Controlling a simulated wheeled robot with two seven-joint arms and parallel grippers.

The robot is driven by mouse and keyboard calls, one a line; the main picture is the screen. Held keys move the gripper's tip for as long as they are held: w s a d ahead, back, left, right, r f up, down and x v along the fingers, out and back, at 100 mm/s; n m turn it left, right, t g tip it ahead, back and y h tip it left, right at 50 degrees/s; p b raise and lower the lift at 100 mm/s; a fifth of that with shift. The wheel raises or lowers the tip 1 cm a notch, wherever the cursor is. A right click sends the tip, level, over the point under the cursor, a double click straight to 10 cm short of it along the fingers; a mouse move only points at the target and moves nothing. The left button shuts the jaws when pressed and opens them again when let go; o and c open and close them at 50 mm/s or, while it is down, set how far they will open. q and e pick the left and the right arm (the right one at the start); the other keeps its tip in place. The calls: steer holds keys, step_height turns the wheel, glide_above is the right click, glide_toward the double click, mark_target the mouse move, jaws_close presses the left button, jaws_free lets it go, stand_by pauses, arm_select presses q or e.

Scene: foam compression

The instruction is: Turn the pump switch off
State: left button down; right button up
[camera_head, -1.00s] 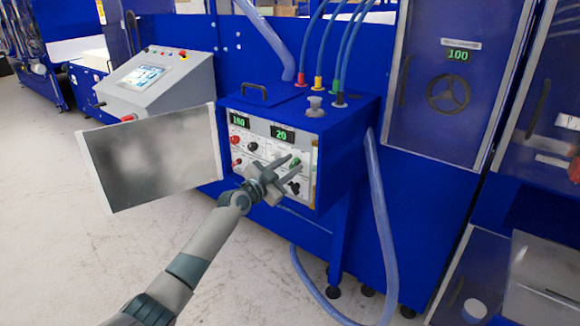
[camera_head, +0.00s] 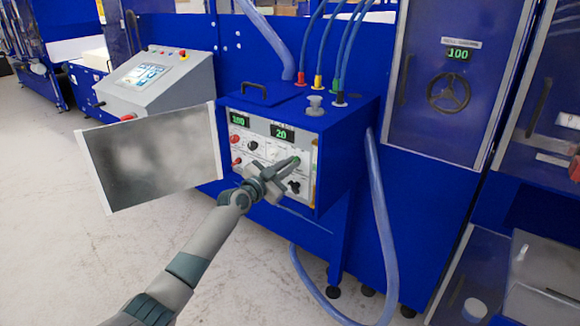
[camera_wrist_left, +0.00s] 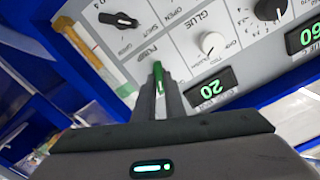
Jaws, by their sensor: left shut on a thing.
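The pump switch is a small green lever (camera_wrist_left: 158,72) on the light control panel (camera_head: 240,165) of the blue box. In the left wrist view the panel appears upside down, with a PUMP label beside the lever. My left gripper (camera_head: 292,163) reaches the panel from the front, its two fingers closed together on the green lever. In the left wrist view the fingertips (camera_wrist_left: 160,92) meet at the lever's lower end, and its tip shows beyond them. The fingers hide part of the lever. My right gripper is not in view.
A black knob (camera_wrist_left: 118,19) and a white knob (camera_wrist_left: 212,43) sit close to the lever. A display reading 20 (camera_head: 283,134) is above. The open panel door (camera_head: 150,158) stands to the left. A hose (camera_head: 376,220) hangs at the right.

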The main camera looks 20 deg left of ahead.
arm_select(q)
steer(key=n+b, duration=0.1)
steer(key=n, duration=0.3)
steer(key=shift+f+n, duration=0.1)
steer(key=shift+n, duration=0.2)
steer(key=shift+a+n, duration=0.1)
steer(key=shift+n, duration=2)
steer(key=shift+a+n, duration=0.15)
steer(key=shift+n, duration=0.95)
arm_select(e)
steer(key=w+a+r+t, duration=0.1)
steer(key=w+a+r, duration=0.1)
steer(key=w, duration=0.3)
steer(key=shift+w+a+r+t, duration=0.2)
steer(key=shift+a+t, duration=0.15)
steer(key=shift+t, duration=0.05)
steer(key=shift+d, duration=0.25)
arm_select(q)
steer(key=c, duration=1.8)
jaws_free()
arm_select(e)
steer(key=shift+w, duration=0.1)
